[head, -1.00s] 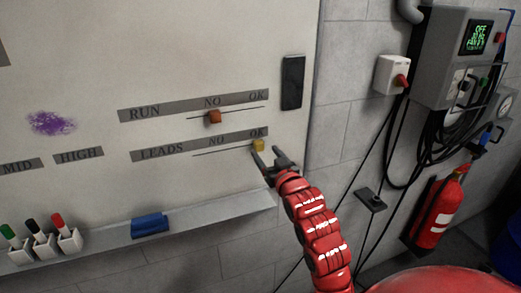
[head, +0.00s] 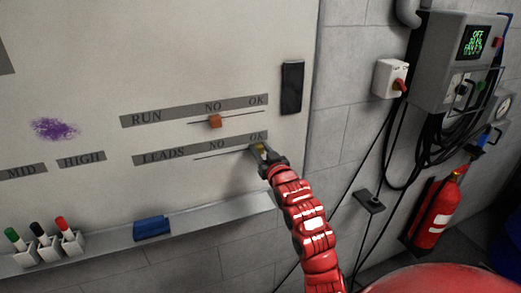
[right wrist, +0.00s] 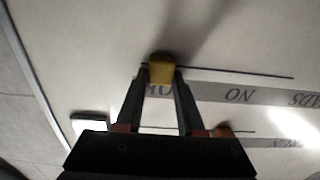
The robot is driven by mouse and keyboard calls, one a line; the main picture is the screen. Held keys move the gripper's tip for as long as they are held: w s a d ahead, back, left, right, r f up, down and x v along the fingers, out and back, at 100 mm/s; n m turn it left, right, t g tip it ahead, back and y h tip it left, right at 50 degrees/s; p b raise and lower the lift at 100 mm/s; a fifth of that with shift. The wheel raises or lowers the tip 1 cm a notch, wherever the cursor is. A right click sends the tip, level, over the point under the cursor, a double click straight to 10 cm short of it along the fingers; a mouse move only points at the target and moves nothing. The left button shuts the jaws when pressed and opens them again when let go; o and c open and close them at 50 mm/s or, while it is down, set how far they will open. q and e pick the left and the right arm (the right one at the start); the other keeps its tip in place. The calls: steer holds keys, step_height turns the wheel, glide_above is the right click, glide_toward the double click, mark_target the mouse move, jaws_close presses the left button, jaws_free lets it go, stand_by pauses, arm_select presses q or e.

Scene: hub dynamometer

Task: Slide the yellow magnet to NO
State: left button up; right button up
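The yellow magnet (head: 261,148) sits on the LEADS line of the whiteboard, at its right end under OK. The word NO (head: 217,144) of that row is to the left, and the line between is bare. My right gripper (head: 264,152) is at the magnet, with a finger on each side. In the right wrist view the magnet (right wrist: 161,69) fills the gap between the fingertips, and the fingers look closed against it. My left gripper is not in view.
An orange magnet (head: 215,121) sits under NO on the RUN line above. A black block (head: 292,87) is on the board's right edge. Below, a ledge (head: 200,222) carries a blue eraser (head: 152,228) and markers. A fire extinguisher (head: 436,212) and cables are at right.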

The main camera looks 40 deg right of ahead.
jaws_close()
stand_by(1.0)
